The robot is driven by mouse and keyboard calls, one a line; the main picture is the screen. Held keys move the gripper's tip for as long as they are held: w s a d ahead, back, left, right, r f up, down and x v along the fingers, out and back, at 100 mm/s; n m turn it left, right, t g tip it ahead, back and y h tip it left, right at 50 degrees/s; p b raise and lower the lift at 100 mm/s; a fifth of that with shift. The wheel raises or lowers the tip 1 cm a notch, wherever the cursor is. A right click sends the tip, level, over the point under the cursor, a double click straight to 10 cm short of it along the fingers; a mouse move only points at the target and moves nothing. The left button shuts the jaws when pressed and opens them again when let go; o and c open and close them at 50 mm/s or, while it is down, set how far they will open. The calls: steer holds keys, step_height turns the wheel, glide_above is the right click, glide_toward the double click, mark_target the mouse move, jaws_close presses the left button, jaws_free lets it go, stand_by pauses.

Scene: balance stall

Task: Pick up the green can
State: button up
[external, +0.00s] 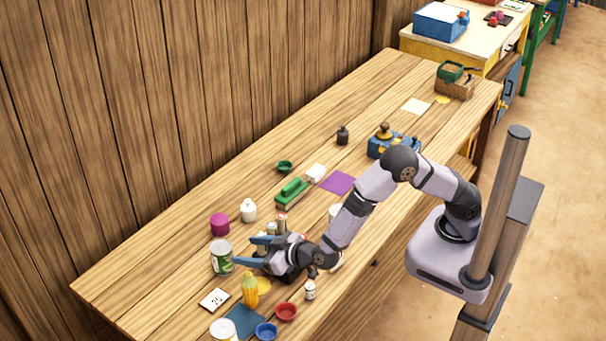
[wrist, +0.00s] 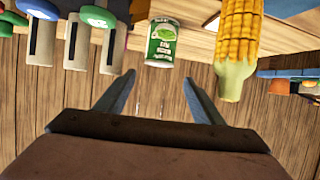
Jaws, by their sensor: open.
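The green can (external: 221,258) stands upright on the wooden table near its left end, with a metal top and a green label. In the wrist view the green can (wrist: 165,42) appears above the gap between the fingers, near the top centre. My gripper (external: 246,252) is open, and its blue-grey fingers point left toward the can. In the wrist view my gripper (wrist: 160,85) shows both fingers apart with nothing between them. In the external view the fingertips are close to the can; I cannot tell whether one touches it.
A corn cob (external: 250,289) stands close to the can; it also shows in the wrist view (wrist: 238,45). Several capped cylinders (wrist: 95,38) stand on the other side. A magenta jar (external: 220,224), white bottle (external: 249,210), number card (external: 214,299) and red bowl (external: 286,312) are nearby.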

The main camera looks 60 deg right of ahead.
mark_target(221, 247)
steer(key=shift+p+x, duration=0.35)
steer(key=shift+x, duration=1.65)
steer(key=shift+p+x, duration=1.05)
steer(key=shift+x, duration=1.55)
steer(key=shift+f, duration=0.15)
steer(key=c, duration=1.4)
jaws_close()
steer(key=shift+r, duration=0.25)
